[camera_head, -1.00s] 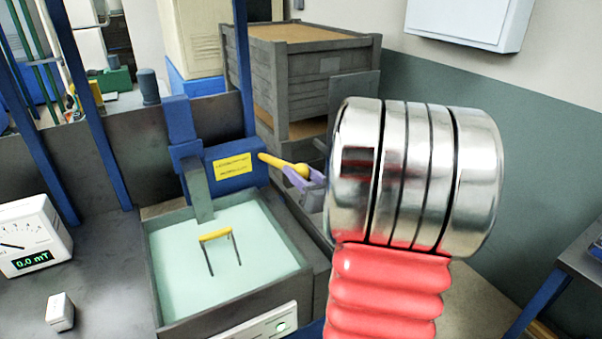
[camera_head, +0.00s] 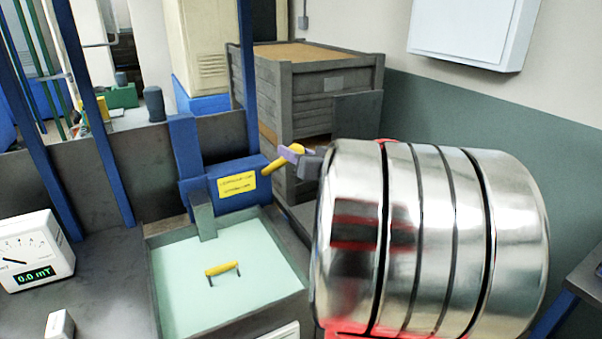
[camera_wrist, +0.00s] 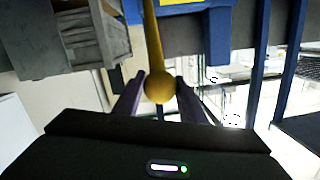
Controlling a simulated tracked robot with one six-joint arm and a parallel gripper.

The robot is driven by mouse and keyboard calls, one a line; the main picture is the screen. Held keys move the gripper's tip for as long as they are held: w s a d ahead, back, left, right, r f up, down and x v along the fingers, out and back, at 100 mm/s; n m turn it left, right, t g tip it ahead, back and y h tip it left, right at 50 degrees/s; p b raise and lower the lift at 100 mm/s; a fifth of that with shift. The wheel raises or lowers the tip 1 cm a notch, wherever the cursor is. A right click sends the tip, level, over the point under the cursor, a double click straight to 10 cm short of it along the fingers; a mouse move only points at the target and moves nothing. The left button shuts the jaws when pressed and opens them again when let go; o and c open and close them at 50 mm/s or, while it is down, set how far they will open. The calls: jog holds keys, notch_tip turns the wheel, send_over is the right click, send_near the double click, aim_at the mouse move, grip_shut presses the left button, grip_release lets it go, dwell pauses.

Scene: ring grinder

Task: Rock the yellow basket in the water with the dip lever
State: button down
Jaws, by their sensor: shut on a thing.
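The dip lever (camera_head: 275,165) is a yellow rod with a round end, on the right side of a blue housing (camera_head: 228,184) with a yellow label. My gripper (camera_head: 291,151) is shut on the lever's end. In the wrist view the lever's yellow ball end (camera_wrist: 159,87) lies between my purple fingers (camera_wrist: 158,98). The yellow basket handle (camera_head: 221,268) stands just above the pale green water in the tank (camera_head: 168,297). The basket itself is hidden under the water. A grey arm (camera_head: 203,220) reaches from the housing into the tank.
A meter (camera_head: 35,258) reading 0.0 mT and a small white block (camera_head: 59,326) stand left of the tank. A grey wooden crate (camera_head: 310,95) stands behind. My own silver and red arm hides the right foreground.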

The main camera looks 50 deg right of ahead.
jog(key=shift+w+d+r, duration=0.15)
jog(key=shift+w+r, duration=0.1)
jog(key=shift+r, duration=0.3)
jog(key=c, duration=1.6)
grip_release()
jog(key=o, duration=0.4)
jog(key=shift+f, duration=0.1)
jog(key=shift+o, duration=0.2)
jog(key=v, duration=1.4)
jog(key=shift+w+f, duration=0.1)
